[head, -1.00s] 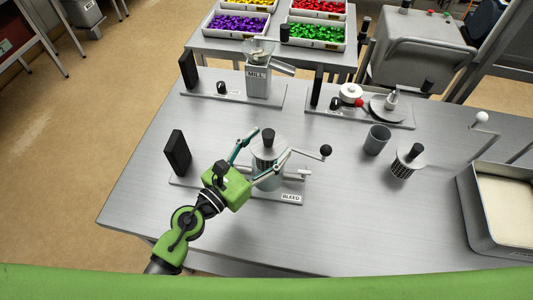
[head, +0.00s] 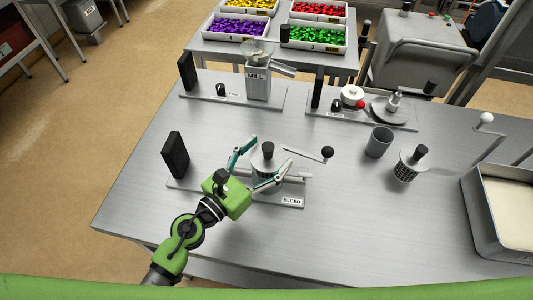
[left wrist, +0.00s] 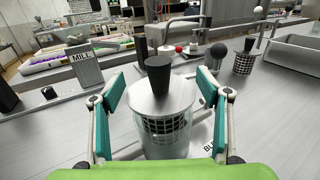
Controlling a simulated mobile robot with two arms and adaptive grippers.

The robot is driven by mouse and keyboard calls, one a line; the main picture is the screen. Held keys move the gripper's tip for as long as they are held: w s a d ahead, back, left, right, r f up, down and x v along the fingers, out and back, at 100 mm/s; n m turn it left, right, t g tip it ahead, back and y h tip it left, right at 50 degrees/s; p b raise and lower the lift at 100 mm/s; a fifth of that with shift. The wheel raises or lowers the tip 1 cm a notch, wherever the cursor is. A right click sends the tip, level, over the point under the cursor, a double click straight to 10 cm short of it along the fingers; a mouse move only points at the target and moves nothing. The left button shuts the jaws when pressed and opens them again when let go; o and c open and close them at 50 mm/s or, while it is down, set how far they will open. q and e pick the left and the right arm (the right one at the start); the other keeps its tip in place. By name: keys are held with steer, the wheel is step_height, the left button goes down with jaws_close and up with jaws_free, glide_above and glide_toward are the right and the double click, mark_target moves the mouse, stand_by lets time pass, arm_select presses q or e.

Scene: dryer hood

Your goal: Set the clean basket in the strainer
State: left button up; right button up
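The strainer (head: 267,178), marked BLEED, is a clear cylinder on a metal plate with a lid and a black knob (head: 267,150). In the left wrist view a dark mesh basket (left wrist: 166,128) shows inside the glass, under the round lid (left wrist: 160,97). A second mesh basket (head: 405,172) with a grey top and black knob stands upright on the table at right; I cannot tell from looks which is clean. My left gripper (head: 256,167) is open, with its teal fingers on either side of the strainer, apart from the knob. My right gripper is out of view.
A grey cup (head: 379,142) stands beside the right basket. A lever with a black ball (head: 327,152) reaches right from the strainer. A mill (head: 257,82) and another device (head: 390,107) stand behind. A metal tray (head: 496,236) is at right. The front middle table is clear.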

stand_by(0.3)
arm_select(q)
steer(key=shift+r, duration=0.25)
steer(key=shift+r+p, duration=0.4)
steer(key=shift+p, duration=0.15)
steer(key=b+v, duration=0.6)
steer(key=v, duration=0.6)
